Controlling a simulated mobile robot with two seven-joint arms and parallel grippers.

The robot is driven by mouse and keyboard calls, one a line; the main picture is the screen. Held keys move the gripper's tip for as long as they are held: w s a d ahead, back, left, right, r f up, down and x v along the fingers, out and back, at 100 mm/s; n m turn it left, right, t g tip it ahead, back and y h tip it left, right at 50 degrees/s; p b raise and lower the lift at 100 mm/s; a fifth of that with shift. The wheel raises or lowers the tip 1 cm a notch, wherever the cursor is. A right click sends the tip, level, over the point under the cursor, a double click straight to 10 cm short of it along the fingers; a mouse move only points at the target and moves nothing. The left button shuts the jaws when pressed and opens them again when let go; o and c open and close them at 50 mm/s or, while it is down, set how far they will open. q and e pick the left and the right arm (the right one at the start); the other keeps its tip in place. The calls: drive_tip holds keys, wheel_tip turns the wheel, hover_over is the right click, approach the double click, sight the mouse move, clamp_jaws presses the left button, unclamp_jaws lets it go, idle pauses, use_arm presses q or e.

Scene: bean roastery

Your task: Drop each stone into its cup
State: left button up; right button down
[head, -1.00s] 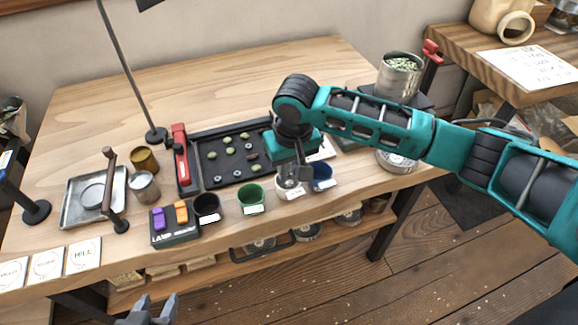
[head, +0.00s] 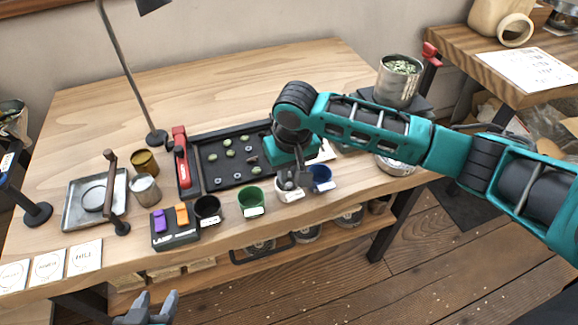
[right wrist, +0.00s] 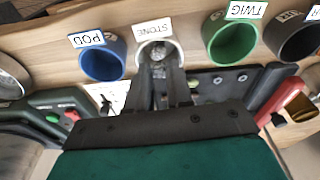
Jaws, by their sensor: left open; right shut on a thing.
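My right gripper (head: 288,184) points down at the white cup labelled STONE (head: 284,195). The right wrist view shows its fingertips (right wrist: 161,66) at the mouth of this cup (right wrist: 145,52), shut on a small grey stone that is mostly hidden between them. Greyish lumps show inside the cup, too small to tell apart. The black tray (head: 205,158) behind the cups holds several green beans, some small grey ring-like pieces (head: 237,176) and a dark piece. My left gripper (head: 146,308) is open and empty in front of the table's edge.
A blue POD cup (head: 321,185) stands right of the white cup; a green TWIG cup (head: 251,205) and a black cup (head: 207,210) stand left. A button box (head: 175,240), metal tray (head: 76,215) and lamp stand (head: 156,137) are further left. The table's back left is clear.

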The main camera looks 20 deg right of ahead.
drive_tip(key=c, duration=0.9)
unclamp_jaws()
drive_tip(key=shift+c, duration=0.2)
drive_tip(key=shift+r, duration=0.1)
wheel_tip(320, 180, up, 13)
drive_tip(key=s+p, duration=0.2)
drive_tip(key=shift+f, duration=0.2)
drive_tip(key=shift+d, duration=0.1)
drive_tip(key=s+a+f+n+t+y, duration=0.1)
drive_tip(key=s+a+f+y, duration=0.1)
drive_tip(key=s+f, duration=0.25)
drive_tip(key=s+a+f+n+y, duration=0.1)
drive_tip(key=s+a+f, duration=0.2)
drive_tip(key=s, duration=0.2)
drive_tip(key=s+d+f+m+h, duration=0.1)
drive_tip(key=s+d+f+h, duration=0.25)
drive_tip(key=s+d, duration=0.8)
drive_tip(key=w+a+f+t+y, duration=0.2)
drive_tip(key=w+a+f+t, duration=0.1)
drive_tip(key=w+f+t, duration=0.3)
wheel_tip(320, 180, down, 4)
drive_tip(key=shift+w+r+t, duration=0.1)
drive_tip(key=shift+w+t, duration=0.25)
drive_tip(key=shift+t, duration=0.65)
